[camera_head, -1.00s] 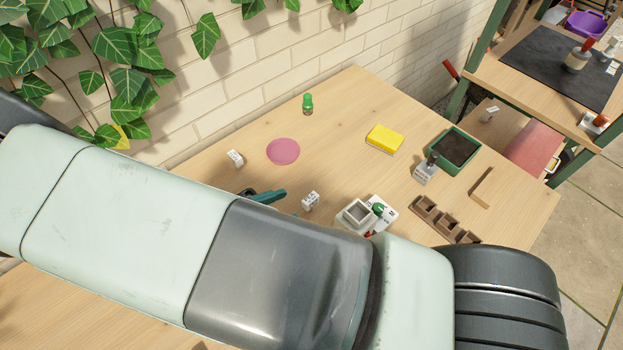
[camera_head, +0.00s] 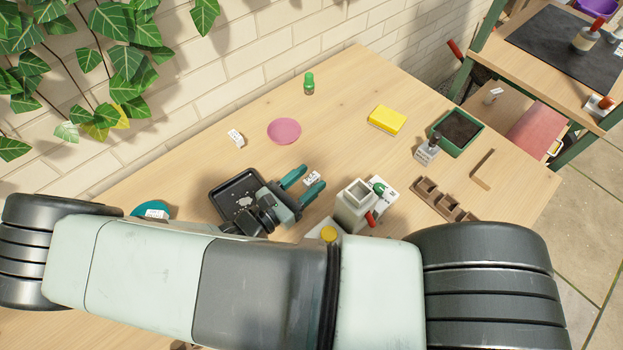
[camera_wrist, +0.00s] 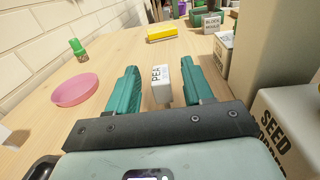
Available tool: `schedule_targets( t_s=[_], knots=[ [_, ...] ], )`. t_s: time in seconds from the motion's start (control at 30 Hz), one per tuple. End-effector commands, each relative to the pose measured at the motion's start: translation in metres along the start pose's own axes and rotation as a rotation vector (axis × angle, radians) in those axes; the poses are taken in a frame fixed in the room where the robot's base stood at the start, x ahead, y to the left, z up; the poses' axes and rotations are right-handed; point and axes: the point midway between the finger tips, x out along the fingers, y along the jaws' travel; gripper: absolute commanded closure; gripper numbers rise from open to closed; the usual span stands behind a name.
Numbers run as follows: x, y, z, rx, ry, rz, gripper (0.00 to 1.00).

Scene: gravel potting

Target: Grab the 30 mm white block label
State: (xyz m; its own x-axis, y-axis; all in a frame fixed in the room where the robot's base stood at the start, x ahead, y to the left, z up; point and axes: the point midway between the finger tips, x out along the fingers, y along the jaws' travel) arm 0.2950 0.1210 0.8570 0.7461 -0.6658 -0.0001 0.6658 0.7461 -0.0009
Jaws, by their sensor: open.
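A small white block label (camera_head: 312,178) with dark print stands on the wooden table. In the wrist view the white block (camera_wrist: 161,82) reads "PEA" on its side. My gripper (camera_head: 313,176) is open, with its teal fingers on either side of this block. In the wrist view my gripper (camera_wrist: 162,70) shows gaps between the block and both fingers. Another white block (camera_head: 235,138) stands farther back left, clear of my gripper. I cannot read the sizes of the blocks.
A pale square container (camera_head: 354,205) stands close right of my gripper. A black tray (camera_head: 216,206) lies to its left. A pink disc (camera_head: 284,131), green-topped bottle (camera_head: 309,84) and yellow sponge (camera_head: 387,120) stand behind. Brown cells (camera_head: 440,199) lie at right.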

Motion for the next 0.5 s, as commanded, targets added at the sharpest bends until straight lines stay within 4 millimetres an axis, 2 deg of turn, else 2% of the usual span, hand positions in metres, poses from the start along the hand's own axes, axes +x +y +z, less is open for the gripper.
schedule_targets(
  t_s=[0.1,0.2,0.47,0.5],
  knots=[
    [0.019,-0.001,0.0,0.0,-0.002,-0.002,0.49],
    [0.028,-0.001,0.0,0.0,-0.001,-0.001,0.49],
    [0.031,0.0,0.0,0.0,0.0,0.0,0.49],
    [0.031,0.0,0.0,0.0,0.0,0.0,0.54]
  ],
)
